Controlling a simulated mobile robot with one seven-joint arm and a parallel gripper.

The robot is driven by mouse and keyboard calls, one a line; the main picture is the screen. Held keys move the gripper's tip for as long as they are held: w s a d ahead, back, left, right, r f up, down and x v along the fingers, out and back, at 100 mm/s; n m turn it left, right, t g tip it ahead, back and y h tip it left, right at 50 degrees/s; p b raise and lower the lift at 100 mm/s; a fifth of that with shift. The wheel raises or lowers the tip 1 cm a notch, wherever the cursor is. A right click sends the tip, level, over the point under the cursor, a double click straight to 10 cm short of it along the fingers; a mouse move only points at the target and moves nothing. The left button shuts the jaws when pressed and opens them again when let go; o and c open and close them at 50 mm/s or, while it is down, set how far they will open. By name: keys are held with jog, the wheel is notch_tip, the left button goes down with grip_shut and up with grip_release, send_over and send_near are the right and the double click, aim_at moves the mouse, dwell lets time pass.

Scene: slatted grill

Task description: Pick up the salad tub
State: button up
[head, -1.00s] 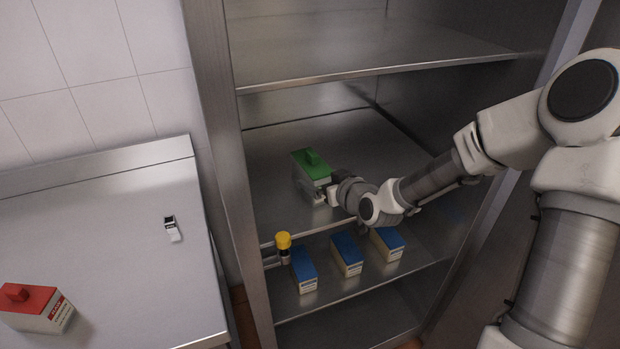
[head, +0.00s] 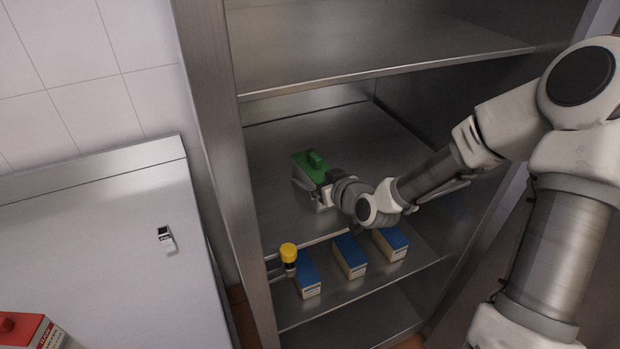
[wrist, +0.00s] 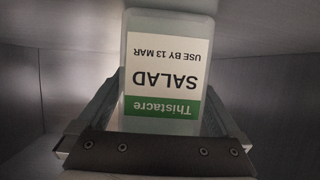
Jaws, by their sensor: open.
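The salad tub (head: 310,166), pale with a green lid and a raised green handle, stands on the middle shelf of the steel cabinet. In the wrist view its front label, reading SALAD upside down, faces me on the tub (wrist: 166,75). My gripper (head: 322,194) is at the tub's near end. In the wrist view my open gripper (wrist: 160,100) has one finger on each side of the tub's near part. I cannot tell whether either finger touches it. The tub's far end is hidden in the wrist view.
Blue-topped boxes (head: 349,252) and a yellow-capped item (head: 289,254) sit on the shelf below. The upper shelf (head: 380,60) is above my arm. A red-lidded tub (head: 30,330) and a small black-and-white item (head: 166,239) are on the left counter (head: 90,260). Bare shelf surrounds the salad tub.

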jog(key=shift+w+a+f, duration=0.1)
jog(key=shift+w+a, duration=0.05)
jog(key=shift+w, duration=0.15)
grip_shut()
dwell(0.4)
